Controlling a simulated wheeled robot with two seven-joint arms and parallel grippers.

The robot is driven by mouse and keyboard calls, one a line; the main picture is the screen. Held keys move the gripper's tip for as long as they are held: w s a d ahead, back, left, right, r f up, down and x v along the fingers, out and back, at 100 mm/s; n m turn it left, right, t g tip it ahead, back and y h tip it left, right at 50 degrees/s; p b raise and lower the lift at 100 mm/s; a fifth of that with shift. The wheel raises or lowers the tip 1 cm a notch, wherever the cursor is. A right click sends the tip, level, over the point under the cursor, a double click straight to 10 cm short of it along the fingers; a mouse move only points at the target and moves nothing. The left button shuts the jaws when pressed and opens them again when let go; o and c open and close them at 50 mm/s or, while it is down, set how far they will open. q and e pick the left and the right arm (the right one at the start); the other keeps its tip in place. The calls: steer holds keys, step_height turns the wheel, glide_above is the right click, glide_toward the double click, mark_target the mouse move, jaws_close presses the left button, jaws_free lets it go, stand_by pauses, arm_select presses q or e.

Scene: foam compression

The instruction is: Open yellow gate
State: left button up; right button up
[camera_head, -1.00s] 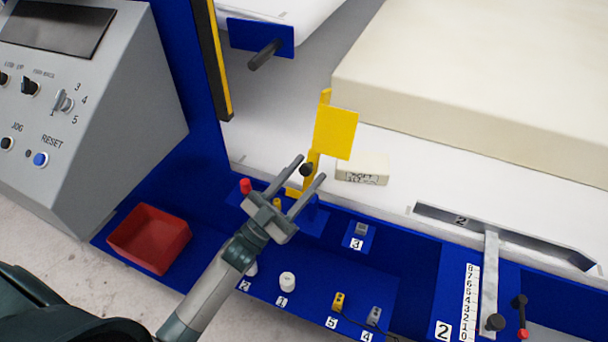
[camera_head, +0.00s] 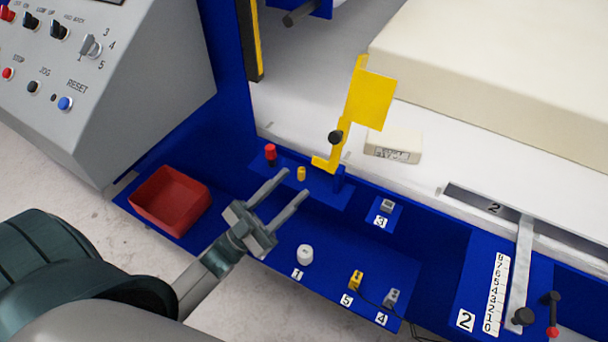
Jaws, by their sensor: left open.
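The yellow gate (camera_head: 370,100) is a flat yellow plate on a bent yellow arm. It stands at the back edge of the blue panel, in front of the white bed. A black knob (camera_head: 335,137) sits on its arm, and its foot is at the blue bracket. My left gripper (camera_head: 284,187) is open and empty. It is in front of and to the lower left of the gate, apart from it, with its fingers pointing up and right. My right gripper is not in view.
A red knob (camera_head: 270,152) and small yellow peg (camera_head: 301,174) stand just beyond my fingertips. A red tray (camera_head: 170,200) lies left. A white knob (camera_head: 305,254) is below right. A grey control box (camera_head: 120,90) stands upper left, and a foam block (camera_head: 500,70) lies upper right.

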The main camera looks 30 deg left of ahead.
arm_select(q)
steer(key=v, duration=0.3)
steer(key=shift+s+f+b, duration=0.1)
steer(key=shift+f+b, duration=0.05)
steer(key=shift+b, duration=0.2)
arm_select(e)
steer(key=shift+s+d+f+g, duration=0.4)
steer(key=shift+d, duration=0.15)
arm_select(q)
steer(key=shift+s+a, duration=0.1)
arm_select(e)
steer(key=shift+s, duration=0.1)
